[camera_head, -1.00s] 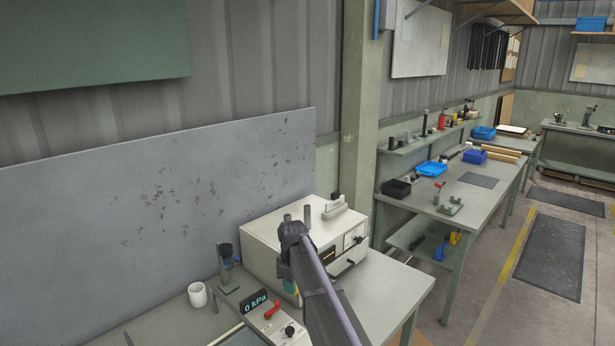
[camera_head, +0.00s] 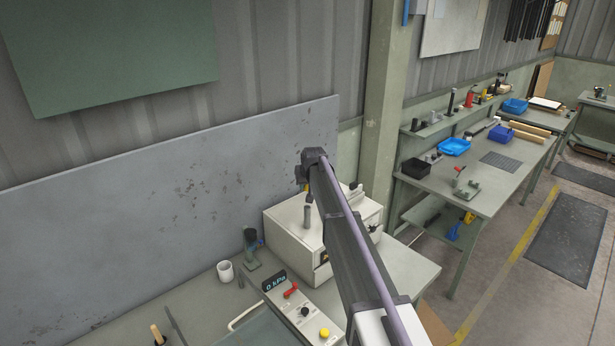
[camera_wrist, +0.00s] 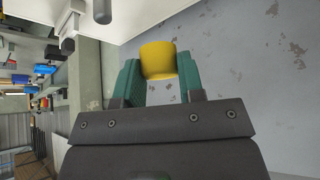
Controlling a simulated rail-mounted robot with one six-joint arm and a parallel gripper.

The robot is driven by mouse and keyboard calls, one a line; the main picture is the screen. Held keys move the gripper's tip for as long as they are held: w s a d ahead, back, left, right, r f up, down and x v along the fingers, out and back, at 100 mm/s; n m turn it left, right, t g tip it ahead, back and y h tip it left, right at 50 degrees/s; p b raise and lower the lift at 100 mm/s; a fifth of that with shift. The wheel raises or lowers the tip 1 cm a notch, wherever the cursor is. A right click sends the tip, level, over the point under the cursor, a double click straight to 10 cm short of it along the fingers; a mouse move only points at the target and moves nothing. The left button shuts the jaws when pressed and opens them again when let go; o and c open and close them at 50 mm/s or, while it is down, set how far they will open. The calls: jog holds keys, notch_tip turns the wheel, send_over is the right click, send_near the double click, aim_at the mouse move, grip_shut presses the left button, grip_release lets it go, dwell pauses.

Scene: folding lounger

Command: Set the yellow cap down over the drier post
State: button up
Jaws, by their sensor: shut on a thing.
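The yellow cap (camera_wrist: 158,61) is held between the teal fingers of my gripper (camera_wrist: 160,80) in the wrist view. In the head view, my gripper (camera_head: 307,190) is raised over the white drier box, and only a small bit of the cap (camera_head: 306,188) shows there. The drier post (camera_head: 307,216) is a short grey upright cylinder on the box's top, just below the gripper in the picture. A grey cylinder end, seemingly the post (camera_wrist: 102,12), shows at the wrist view's top edge, apart from the cap.
The white drier box (camera_head: 285,228) stands on the bench, partly hidden by my arm. A control panel (camera_head: 300,310) with knobs, a white mug (camera_head: 225,272) and a dark cup on a stand (camera_head: 251,245) are in front and left. A grey board (camera_head: 150,215) stands behind.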

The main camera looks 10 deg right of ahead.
aim_at(308, 207)
jog(key=shift+f+b, duration=3.8)
jog(key=shift+f+b, duration=0.65)
jog(key=o, duration=1)
jog(key=shift+o, duration=0.2)
jog(key=p+v, duration=0.9)
jog(key=v, duration=0.2)
jog(key=s+f+g+b, duration=0.2)
jog(key=s+f+b, duration=0.4)
jog(key=s, duration=0.8)
jog(key=s+f+g+b, duration=0.2)
jog(key=s+f+b, duration=0.4)
jog(key=s, duration=0.9)
jog(key=s+f+g+b, duration=0.2)
jog(key=s+f+b, duration=0.4)
jog(key=s, duration=0.9)
notch_tip(308, 207, down, 4)
jog(key=shift+r+b, duration=0.2)
jog(key=shift+b, duration=0.15)
